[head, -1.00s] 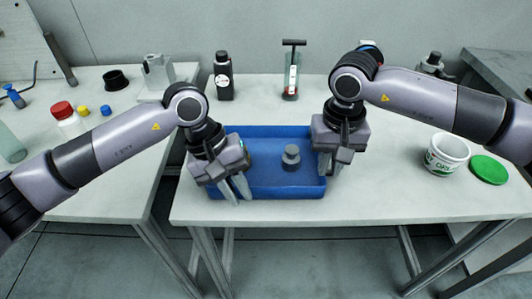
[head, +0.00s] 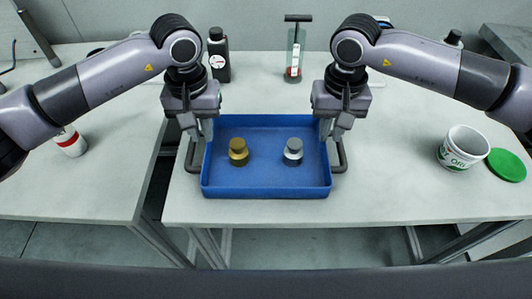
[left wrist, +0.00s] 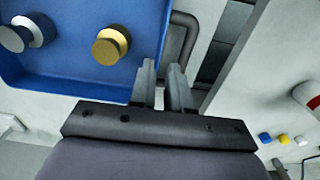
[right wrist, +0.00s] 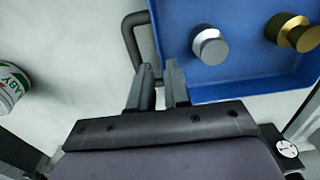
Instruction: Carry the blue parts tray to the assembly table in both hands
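The blue parts tray (head: 266,188) sits level on the white table, with a brass knobbed part (head: 238,153) and a silver one (head: 293,152) inside. It has a dark left handle (head: 192,158) and a dark right handle (head: 342,158). My left gripper (head: 203,131) is over the tray's left side by the handle. In the left wrist view its fingers (left wrist: 162,85) are apart, close to the handle (left wrist: 186,30). My right gripper (head: 328,130) is over the right side. In the right wrist view its fingers (right wrist: 160,82) are apart, beside the handle (right wrist: 129,35). Contact is unclear.
A white tub (head: 463,150) and a green lid (head: 506,165) lie on the right. A second table (head: 90,185) is on the left, across a narrow gap, with a red-banded white bottle (head: 70,142).

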